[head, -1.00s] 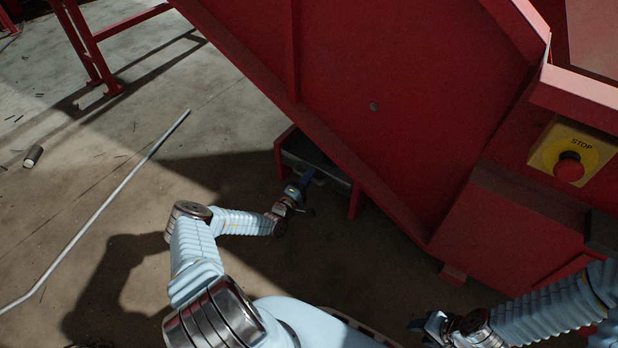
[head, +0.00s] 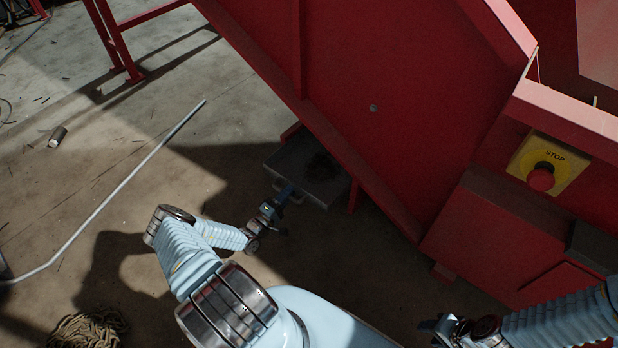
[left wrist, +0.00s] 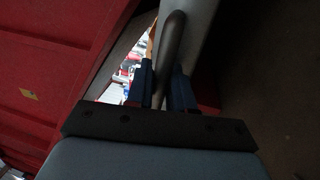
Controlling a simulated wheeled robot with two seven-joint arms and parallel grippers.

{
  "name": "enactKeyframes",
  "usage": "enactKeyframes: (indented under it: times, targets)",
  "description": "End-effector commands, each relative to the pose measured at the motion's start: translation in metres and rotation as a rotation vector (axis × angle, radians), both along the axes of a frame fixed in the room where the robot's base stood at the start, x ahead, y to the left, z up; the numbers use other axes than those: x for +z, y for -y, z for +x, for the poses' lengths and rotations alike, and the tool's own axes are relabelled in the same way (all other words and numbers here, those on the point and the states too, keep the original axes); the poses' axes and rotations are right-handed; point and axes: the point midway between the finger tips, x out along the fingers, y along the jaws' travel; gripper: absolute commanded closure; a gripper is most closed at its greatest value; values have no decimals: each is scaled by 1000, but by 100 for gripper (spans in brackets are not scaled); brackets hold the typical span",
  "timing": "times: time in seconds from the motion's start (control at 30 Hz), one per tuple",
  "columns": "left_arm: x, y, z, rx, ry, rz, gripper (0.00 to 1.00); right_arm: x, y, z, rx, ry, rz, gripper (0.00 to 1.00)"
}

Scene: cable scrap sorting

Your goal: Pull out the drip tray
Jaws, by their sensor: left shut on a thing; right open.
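The drip tray (head: 290,158) is a grey, shallow metal tray low under the red machine. It sticks out from beneath the machine's lower edge, and a dark patch shows on its top. Its rear part is hidden by the red panel. My left gripper (head: 284,191) is at the tray's front edge, shut on the handle. In the left wrist view the bar handle (left wrist: 172,45) runs between the blue fingers (left wrist: 163,80), with the tray's grey front (left wrist: 199,38) behind it. My right gripper (head: 432,327) is open and empty at the lower right, away from the tray.
The red machine (head: 400,60) fills the upper right, with a yellow stop box and red button (head: 541,179). A long grey rod (head: 130,190) lies on the concrete floor at left. A coiled rope (head: 88,330) lies at the lower left. Floor before the tray is open.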

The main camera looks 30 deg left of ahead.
Motion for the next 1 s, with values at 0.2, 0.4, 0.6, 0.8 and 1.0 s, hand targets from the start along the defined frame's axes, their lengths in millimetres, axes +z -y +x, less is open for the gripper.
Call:
enactKeyframes:
  times: [0.2, 0.4, 0.6, 0.8, 1.0]
  targets:
    - [4, -7, -80, 4, -2, -4, 100, 27, -6, -2, 10, -4, 8, 57]
    - [1, -12, -140, 3, -1, -1, 100, 32, -9, -4, 16, -6, 12, 57]
    - [0, -15, -184, 2, -1, -1, 100, 33, -10, -4, 17, -7, 13, 57]
    - [0, -16, -206, 0, 0, -1, 100, 34, -10, -4, 17, -6, 14, 57]
    - [0, -16, -214, -1, 0, -1, 100, 34, -10, -4, 17, -6, 14, 57]
